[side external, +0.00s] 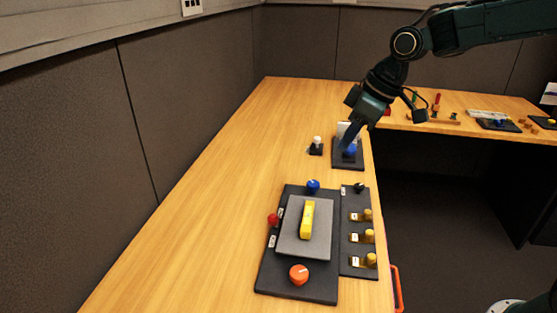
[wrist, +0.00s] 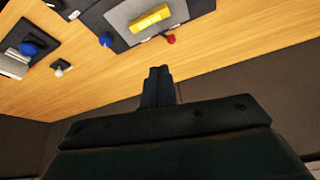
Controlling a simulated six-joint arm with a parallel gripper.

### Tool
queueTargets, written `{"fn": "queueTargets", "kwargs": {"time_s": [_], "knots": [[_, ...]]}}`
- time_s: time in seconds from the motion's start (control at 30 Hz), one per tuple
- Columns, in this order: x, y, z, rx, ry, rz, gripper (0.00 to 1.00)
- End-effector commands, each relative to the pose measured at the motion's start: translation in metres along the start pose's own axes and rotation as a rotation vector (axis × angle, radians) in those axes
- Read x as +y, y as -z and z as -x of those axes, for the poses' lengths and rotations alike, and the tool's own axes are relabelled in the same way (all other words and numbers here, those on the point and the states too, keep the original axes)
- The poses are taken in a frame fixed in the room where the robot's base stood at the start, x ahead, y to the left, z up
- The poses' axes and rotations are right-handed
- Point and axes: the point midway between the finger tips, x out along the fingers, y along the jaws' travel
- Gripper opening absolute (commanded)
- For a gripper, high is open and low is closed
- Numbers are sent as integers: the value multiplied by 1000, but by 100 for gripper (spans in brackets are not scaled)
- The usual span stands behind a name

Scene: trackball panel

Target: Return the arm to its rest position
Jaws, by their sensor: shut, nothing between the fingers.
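My gripper (side external: 349,137) hangs from the arm at the upper right of the side external view. Its fingers are together and point down, in line with the blue ball (side external: 350,150) on a small dark panel (side external: 345,163). I cannot tell from this view whether they touch it. In the wrist view the shut fingers (wrist: 158,82) show at the centre with nothing between them. There the blue ball (wrist: 30,47) lies at the upper left, well apart from the fingertips.
A larger dark panel (side external: 268,275) carries a grey plate with a yellow block (side external: 307,220), a red knob (side external: 273,219), a blue knob (side external: 313,186) and an orange knob (side external: 299,273). A side strip (side external: 350,205) holds several brass knobs. A small white-topped knob (side external: 317,142) stands nearby. The left tabletop is clear.

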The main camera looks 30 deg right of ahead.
Motion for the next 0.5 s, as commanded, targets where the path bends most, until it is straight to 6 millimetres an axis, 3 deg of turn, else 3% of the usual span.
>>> {"fn": "queueTargets", "kwargs": {"time_s": [0.2,0.5], "knots": [[-18,-34,40,10,-59,-88,0],[-43,-89,79,28,-132,-217,0]]}}
